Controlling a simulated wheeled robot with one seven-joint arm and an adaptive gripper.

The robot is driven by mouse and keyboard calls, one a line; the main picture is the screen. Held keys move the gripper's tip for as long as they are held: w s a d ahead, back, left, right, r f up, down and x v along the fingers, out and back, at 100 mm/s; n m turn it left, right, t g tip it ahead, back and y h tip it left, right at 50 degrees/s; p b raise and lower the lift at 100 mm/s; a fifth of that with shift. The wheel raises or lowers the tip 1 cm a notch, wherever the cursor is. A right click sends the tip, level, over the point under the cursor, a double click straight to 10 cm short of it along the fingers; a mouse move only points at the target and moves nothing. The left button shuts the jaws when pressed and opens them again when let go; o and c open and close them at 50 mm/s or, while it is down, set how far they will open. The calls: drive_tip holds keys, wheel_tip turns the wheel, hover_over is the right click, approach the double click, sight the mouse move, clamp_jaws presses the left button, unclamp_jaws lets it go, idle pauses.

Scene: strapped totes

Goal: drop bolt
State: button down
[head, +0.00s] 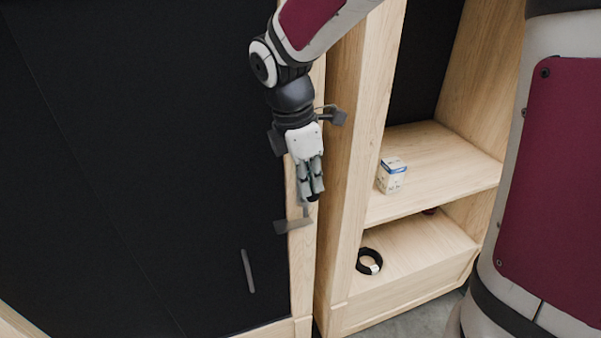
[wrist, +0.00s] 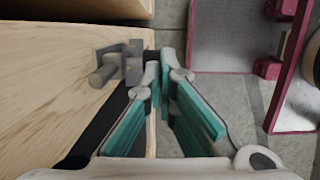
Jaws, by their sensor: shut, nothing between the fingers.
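A grey metal fitting with a round stub, which looks like the bolt (wrist: 118,66), is on the pale wood in the wrist view, just left of my fingertips. In the head view, grey hardware (head: 293,226) shows low on the door edge, below my gripper, and another grey piece (head: 332,115) shows beside my wrist. My gripper (head: 312,196) points down in front of the door's wooden edge. Its fingers (wrist: 164,72) are shut and empty. I cannot tell whether they touch the fitting. Part of the hardware is hidden behind my gripper.
A large black door panel (head: 120,150) with a grey bar handle (head: 249,271) fills the left. To the right is an open wooden cabinet (head: 430,143); a small white and blue box (head: 391,176) is on its shelf, and a black roll (head: 369,262) lies below. Grey floor shows at the bottom.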

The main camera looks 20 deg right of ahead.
wheel_tip(320, 180, down, 4)
drive_tip(key=shift+r+b, duration=0.25)
drive_tip(key=shift+b, duration=0.05)
drive_tip(key=shift+s+r, duration=0.1)
drive_tip(key=shift+a+r+p, duration=0.1)
drive_tip(key=shift+r+p, duration=0.1)
drive_tip(key=shift+p, duration=0.1)
wheel_tip(320, 180, up, 13)
drive_tip(key=a+p, duration=0.2)
drive_tip(key=shift+a+r, duration=0.2)
drive_tip(key=shift+a, duration=0.15)
